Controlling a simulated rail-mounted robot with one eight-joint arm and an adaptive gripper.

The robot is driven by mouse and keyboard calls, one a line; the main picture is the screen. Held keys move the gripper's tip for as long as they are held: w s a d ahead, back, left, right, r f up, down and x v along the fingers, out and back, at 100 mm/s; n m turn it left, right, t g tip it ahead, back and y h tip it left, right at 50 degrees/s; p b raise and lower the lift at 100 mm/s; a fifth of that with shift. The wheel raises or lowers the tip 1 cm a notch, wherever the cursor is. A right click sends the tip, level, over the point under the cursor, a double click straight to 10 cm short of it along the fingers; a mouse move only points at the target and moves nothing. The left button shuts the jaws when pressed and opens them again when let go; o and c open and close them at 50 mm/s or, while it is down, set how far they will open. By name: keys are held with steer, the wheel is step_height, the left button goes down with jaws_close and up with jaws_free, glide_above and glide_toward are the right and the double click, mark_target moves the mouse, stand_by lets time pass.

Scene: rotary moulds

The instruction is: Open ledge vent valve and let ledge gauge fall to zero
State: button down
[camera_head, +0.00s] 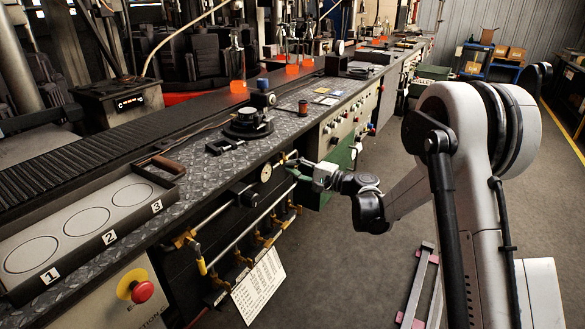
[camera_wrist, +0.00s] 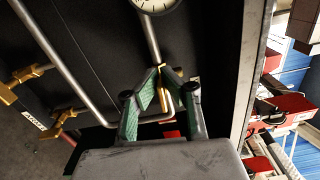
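The ledge gauge (camera_head: 266,173) is a small round white dial on the dark front below the ledge. Its lower part shows at the top of the wrist view (camera_wrist: 155,3); I cannot read its needle. A brass valve handle (camera_wrist: 167,92) stands by a bent steel pipe below the gauge. My gripper (camera_wrist: 161,73) has green-padded fingers that narrow to the handle, with the brass between their tips; it looks shut on it. In the head view my gripper (camera_head: 293,165) is at the front, just right of the gauge. The handle's exact angle is unclear.
Steel pipes with brass valves (camera_head: 200,260) run below the ledge, beside a hanging printed sheet (camera_head: 258,286). A red emergency button (camera_head: 142,291) is at lower left. A numbered tray (camera_head: 84,222) lies on the bench. The floor (camera_head: 350,270) to the right is partly open.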

steer(key=shift+f+n, duration=0.2)
steer(key=shift+n, duration=0.6)
steer(key=c, duration=1.9)
jaws_free()
steer(key=v, duration=1.2)
